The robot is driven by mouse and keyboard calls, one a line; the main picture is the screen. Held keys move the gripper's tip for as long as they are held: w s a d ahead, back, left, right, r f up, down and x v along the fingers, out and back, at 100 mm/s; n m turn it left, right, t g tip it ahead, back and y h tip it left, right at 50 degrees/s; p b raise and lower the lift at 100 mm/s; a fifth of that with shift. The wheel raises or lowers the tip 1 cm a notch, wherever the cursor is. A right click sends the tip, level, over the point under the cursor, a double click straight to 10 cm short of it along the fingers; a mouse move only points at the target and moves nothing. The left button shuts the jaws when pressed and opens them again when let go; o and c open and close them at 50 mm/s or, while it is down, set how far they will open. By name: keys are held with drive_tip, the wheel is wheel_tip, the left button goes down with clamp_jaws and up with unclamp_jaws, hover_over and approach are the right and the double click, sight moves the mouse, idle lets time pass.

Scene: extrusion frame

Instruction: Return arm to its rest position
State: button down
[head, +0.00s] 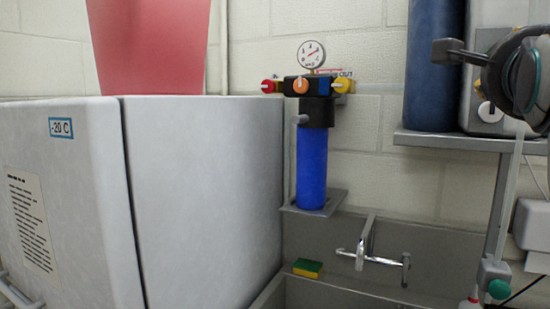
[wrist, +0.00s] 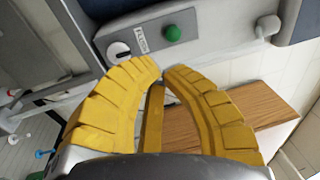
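My gripper (wrist: 162,70) shows in the wrist view with its yellow ribbed fingers. The two outer fingers curve inward and their tips come together, with only a narrow gap between them. A third, straight yellow piece (wrist: 154,118) stands between them, lower down. I see no object held in the fingers. My gripper does not show in the head view. The rest position itself is not marked in either view.
In the wrist view, a grey panel (wrist: 208,38) with a green button (wrist: 173,33) lies beyond the fingertips, and brown wooden boards (wrist: 255,108) are at right. In the head view, a white freezer (head: 205,190) stands left, a blue filter (head: 312,165) and sink (head: 335,292) centre.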

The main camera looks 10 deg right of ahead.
wheel_tip(320, 180, down, 31)
drive_tip(key=w+n+g+y, duration=0.2)
drive_tip(key=n+g+y, duration=0.5)
drive_tip(key=n, duration=1)
drive_tip(key=s+a+f+n+g+y, duration=0.1)
drive_tip(key=s+a+f+n+y, duration=0.15)
drive_tip(key=a+f, duration=0.5)
drive_tip(key=s+a+f+n+g+y, duration=0.25)
drive_tip(key=a+f, duration=0.25)
drive_tip(key=f, duration=0.6)
drive_tip(key=s+a+f+n, duration=0.1)
drive_tip(key=a+n, duration=0.1)
drive_tip(key=a, duration=0.3)
drive_tip(key=s+a+f+n+y, duration=0.1)
drive_tip(key=s+a+f+n, duration=0.1)
drive_tip(key=a, duration=0.3)
drive_tip(key=shift+f+n+t, duration=0.2)
drive_tip(key=shift+n+t, duration=0.15)
drive_tip(key=shift+n, duration=0.05)
